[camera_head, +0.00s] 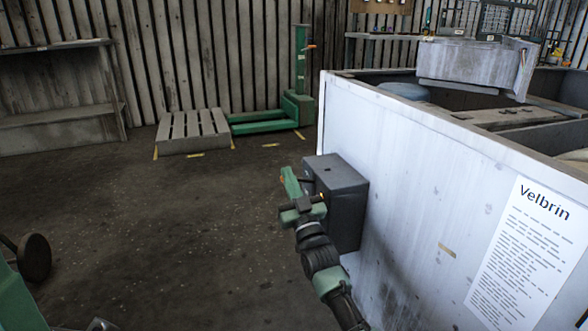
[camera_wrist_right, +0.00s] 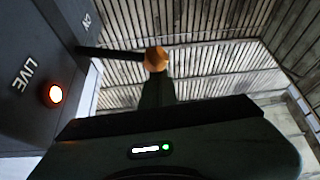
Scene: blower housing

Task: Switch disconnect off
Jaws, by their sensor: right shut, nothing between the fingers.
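The disconnect is a dark grey box (camera_head: 341,190) on the end wall of the white housing. In the right wrist view the box (camera_wrist_right: 30,60) fills the left side, with the word LIVE beside a lit orange lamp (camera_wrist_right: 56,94) and a partly seen ON mark above. A dark lever (camera_wrist_right: 112,54) sticks out from the box and ends in an orange knob (camera_wrist_right: 156,59). My right gripper (camera_head: 291,183) is shut and empty beside the box. Its fingers (camera_wrist_right: 157,92) are right by the knob; I cannot tell whether they touch it. My left gripper is not in view.
The white housing (camera_head: 400,150) with a Velbrin sheet (camera_head: 522,250) fills the right side. A wooden pallet (camera_head: 193,130) and a green lifter (camera_head: 300,100) stand at the back. A shelf (camera_head: 60,115) is at the back left. The floor (camera_head: 160,230) left of the housing is mostly clear.

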